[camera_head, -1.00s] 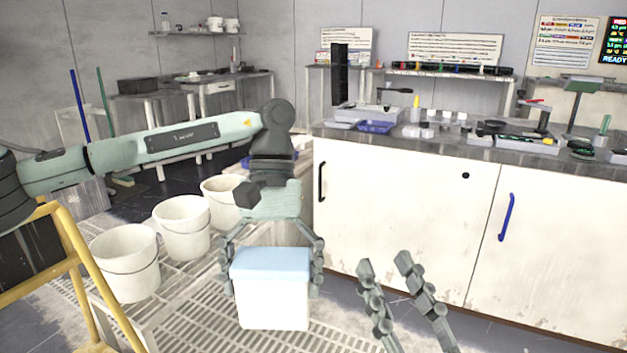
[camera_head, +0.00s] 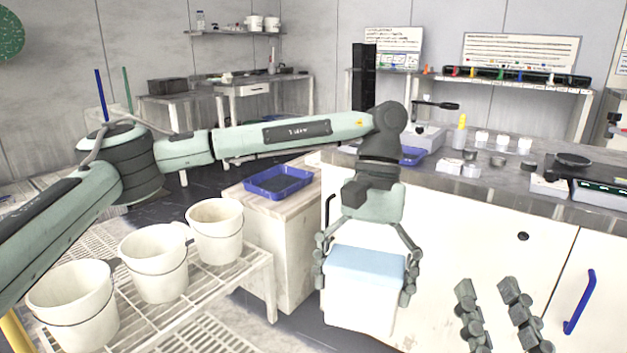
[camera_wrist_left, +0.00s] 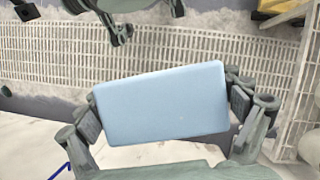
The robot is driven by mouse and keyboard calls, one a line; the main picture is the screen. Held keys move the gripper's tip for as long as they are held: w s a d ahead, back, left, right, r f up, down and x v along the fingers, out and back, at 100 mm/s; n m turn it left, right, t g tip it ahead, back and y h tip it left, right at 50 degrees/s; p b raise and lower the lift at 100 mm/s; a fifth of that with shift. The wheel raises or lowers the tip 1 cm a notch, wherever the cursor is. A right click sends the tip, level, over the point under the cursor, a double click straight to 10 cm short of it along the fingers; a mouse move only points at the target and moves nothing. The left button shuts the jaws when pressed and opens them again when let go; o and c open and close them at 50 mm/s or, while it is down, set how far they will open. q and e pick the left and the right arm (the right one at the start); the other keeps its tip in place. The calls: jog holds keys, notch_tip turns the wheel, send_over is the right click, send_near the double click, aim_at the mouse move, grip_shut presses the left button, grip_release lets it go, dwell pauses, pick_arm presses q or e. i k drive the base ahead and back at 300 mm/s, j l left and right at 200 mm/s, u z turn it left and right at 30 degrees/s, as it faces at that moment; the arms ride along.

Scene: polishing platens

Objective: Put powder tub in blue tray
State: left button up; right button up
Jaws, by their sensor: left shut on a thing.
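The powder tub (camera_head: 362,298) is a white box with a light blue lid. My left gripper (camera_head: 366,275) is shut on it from both sides and holds it upright in the air in front of the white cabinet. In the left wrist view the tub's blue lid (camera_wrist_left: 163,103) fills the space between the fingers. A blue tray (camera_head: 278,183) sits on a low pale cabinet left of the tub and farther back; its inside looks dark and empty. My right gripper (camera_head: 495,310) is open and empty at the lower right.
Several white buckets (camera_head: 152,262) stand on a slatted rack at the left. The grey counter (camera_head: 480,180) carries small jars, a yellow-topped bottle (camera_head: 460,132) and machines. Cabinet doors with a blue handle (camera_head: 579,302) are close behind the grippers.

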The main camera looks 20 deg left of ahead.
aim_at(279, 182)
jog(key=i+j+z, duration=0.25)
jog(key=i+j, duration=0.4)
jog(key=j+z, duration=0.1)
jog(key=j, duration=0.35)
jog(key=i+j, duration=0.15)
jog(key=j, duration=0.25)
jog(key=i+j, duration=0.1)
jog(key=i, duration=0.4)
jog(key=z, duration=0.05)
